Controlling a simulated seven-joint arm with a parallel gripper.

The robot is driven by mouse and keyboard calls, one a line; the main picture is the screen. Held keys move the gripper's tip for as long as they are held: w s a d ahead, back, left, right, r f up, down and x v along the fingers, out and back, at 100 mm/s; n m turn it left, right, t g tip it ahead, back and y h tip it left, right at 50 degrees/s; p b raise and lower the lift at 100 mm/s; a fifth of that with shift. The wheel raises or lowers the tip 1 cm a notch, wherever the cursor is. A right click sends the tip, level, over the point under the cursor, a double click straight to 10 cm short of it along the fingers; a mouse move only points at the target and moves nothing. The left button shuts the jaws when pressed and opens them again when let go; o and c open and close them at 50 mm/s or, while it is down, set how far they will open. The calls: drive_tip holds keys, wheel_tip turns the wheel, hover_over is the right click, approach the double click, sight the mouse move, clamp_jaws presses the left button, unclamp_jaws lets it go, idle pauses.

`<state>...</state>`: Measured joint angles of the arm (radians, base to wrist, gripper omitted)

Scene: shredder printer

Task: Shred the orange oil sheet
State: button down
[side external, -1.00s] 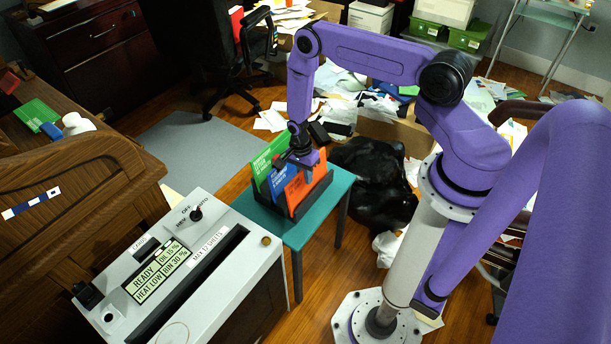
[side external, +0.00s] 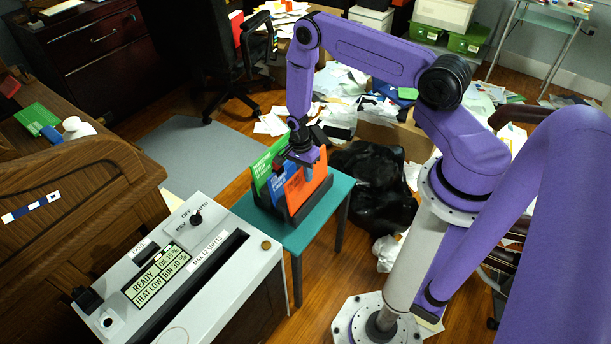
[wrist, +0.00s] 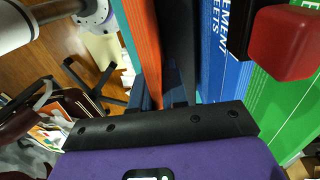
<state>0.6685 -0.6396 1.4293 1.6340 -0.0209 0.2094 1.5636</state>
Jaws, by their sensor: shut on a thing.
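The orange sheet (side external: 306,190) stands upright in a dark rack (side external: 327,190) on a small teal table (side external: 336,192), in front of a blue sheet (side external: 280,187) and a green sheet (side external: 262,170). My gripper (side external: 306,167) is at the top edge of the orange sheet and shut on it. In the wrist view the orange sheet (wrist: 145,50) runs edge-on down to my gripper (wrist: 165,98); the exact finger contact is partly hidden. The shredder (side external: 190,285) has a long dark slot (side external: 205,285) and a display (side external: 158,275); its knob (side external: 196,218) is near the far edge.
The blue sheet (wrist: 226,50) and green sheet (wrist: 285,115) are close beside my gripper in the wrist view. A wooden desk (side external: 80,180) is at the left. A black bag (side external: 375,190) and loose papers lie behind the table. A gap separates table and shredder.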

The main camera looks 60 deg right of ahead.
wheel_tip(320, 180, up, 9)
idle(0.7)
drive_tip(key=shift+r, duration=0.1)
wheel_tip(320, 180, up, 10)
drive_tip(key=w+a+t, duration=0.1)
drive_tip(key=w+a, duration=0.2)
drive_tip(key=a, duration=0.8)
drive_tip(key=w+a, duration=0.3)
drive_tip(key=a, duration=0.8)
drive_tip(key=s+a, duration=0.3)
drive_tip(key=a, duration=1.6)
drive_tip(key=shift+t, duration=0.3)
drive_tip(key=shift+f, duration=2.4)
